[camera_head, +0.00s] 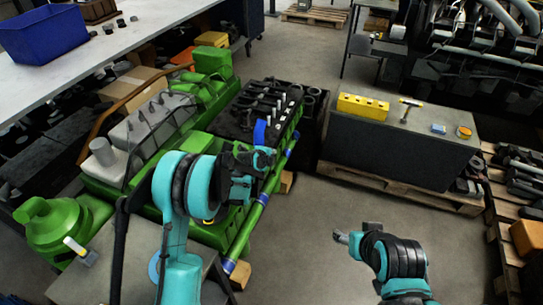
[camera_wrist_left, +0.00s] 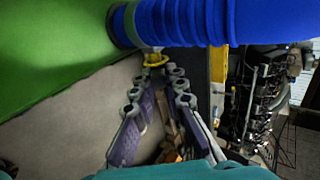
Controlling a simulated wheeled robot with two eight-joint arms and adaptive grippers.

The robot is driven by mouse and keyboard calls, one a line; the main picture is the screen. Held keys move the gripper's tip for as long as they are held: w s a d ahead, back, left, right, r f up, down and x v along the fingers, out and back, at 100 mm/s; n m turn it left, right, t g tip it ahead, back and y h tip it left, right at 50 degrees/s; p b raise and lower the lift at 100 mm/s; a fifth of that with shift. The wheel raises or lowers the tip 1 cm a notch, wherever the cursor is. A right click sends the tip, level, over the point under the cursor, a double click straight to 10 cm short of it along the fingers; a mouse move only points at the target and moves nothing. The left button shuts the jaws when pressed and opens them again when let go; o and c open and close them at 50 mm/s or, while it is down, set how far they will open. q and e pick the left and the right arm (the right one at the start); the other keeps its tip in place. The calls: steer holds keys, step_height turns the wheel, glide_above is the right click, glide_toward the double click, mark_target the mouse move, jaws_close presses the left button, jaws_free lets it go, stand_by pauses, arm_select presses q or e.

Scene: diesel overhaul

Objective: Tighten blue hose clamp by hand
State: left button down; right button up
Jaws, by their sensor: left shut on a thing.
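The blue hose (camera_wrist_left: 215,20) runs across the top of the left wrist view, ribbed to the right of a smoother end band. It also shows in the head view (camera_head: 259,132), upright on the green engine. A yellow clamp knob (camera_wrist_left: 155,59) sits just under the hose end at its left. My left gripper (camera_wrist_left: 165,70) has its fingertips at this knob and is shut on it. In the head view the left gripper (camera_head: 263,160) is just below the blue hose, and its fingers hide the knob. My right gripper (camera_head: 341,237) hangs over the floor at lower right, away from the engine; its fingers are too small to judge.
The green engine (camera_head: 205,98) fills the left middle, with a long blue-green pipe (camera_head: 262,200) along its side. A grey block (camera_head: 400,145) on a pallet carries a yellow box (camera_head: 362,106) and a hammer (camera_head: 410,104). The floor (camera_head: 310,215) between is clear.

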arm_select(q)
steer(key=shift+r, duration=0.1)
steer(key=shift+w+r+g+p, duration=0.1)
steer(key=shift+g+p, duration=0.4)
steer(key=shift+p, duration=0.1)
steer(key=shift+w+d+r+g+y+p, duration=0.1)
steer(key=shift+g+y+p, duration=0.15)
steer(key=shift+g+p, duration=0.25)
steer(key=shift+r+g+y+p, duration=0.1)
steer(key=shift+g+y+p, duration=0.2)
steer(key=shift+g, duration=0.3)
steer(key=shift+w+f+g+y+p, duration=0.15)
steer(key=shift+g+y+p, duration=0.55)
steer(key=shift+g, duration=1)
steer(key=c, duration=1.5)
jaws_free()
steer(key=shift+d, duration=0.1)
steer(key=shift+c, duration=0.2)
